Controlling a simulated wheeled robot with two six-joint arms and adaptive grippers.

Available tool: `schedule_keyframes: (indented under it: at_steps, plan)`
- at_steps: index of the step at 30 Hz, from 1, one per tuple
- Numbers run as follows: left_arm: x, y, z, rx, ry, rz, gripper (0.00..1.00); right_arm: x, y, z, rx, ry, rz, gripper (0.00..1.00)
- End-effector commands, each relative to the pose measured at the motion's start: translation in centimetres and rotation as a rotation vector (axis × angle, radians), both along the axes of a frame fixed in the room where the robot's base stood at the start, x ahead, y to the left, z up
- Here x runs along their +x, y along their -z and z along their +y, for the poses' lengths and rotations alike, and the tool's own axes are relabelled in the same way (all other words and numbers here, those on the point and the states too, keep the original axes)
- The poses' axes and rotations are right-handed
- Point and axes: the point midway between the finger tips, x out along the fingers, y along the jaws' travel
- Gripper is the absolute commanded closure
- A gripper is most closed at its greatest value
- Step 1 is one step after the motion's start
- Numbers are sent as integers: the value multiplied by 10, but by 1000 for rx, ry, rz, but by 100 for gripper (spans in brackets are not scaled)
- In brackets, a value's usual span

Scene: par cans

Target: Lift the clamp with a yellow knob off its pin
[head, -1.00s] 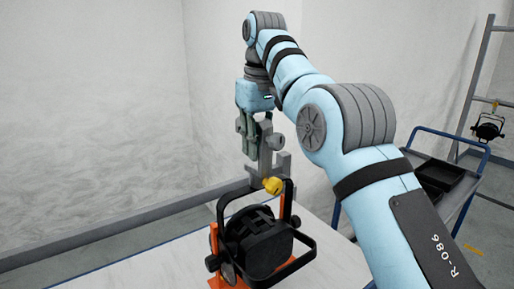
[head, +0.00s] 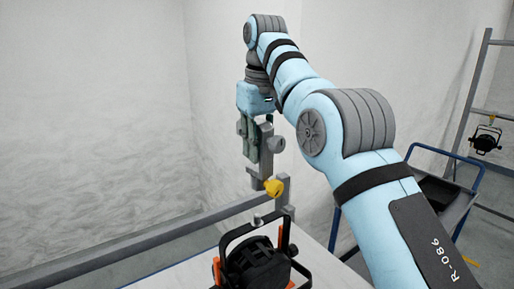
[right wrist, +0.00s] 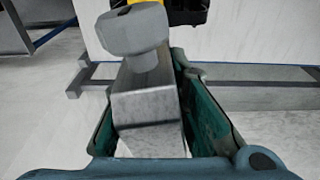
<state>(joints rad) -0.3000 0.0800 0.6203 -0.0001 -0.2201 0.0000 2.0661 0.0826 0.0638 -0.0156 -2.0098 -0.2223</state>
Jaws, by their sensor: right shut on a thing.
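The grey clamp with a yellow knob (head: 274,187) hangs from my right gripper (head: 250,143), which is shut on its upper part. In the right wrist view the clamp's grey body (right wrist: 148,115) is between the green fingers, with a grey bolt head in front and a bit of the yellow knob at the top edge. The pin (head: 257,219) stands bare on top of the black lamp's yoke (head: 228,238), below the clamp and apart from it. The black lamp (head: 258,265) sits in an orange stand, partly cut off below. My left gripper is not in view.
A white tabletop (head: 185,272) lies under the lamp. A grey rail (head: 150,242) runs behind it, near the wall. A blue-framed cart (head: 455,205) with black trays stands at the right. Another lamp (head: 486,139) hangs on a ladder-like rack.

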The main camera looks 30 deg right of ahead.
Motion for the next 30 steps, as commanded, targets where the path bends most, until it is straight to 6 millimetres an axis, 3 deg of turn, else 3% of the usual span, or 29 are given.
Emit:
schedule_keyframes:
  at_steps: [30]
  plan:
    - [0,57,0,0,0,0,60,0,56,-1,0,1,0,100]
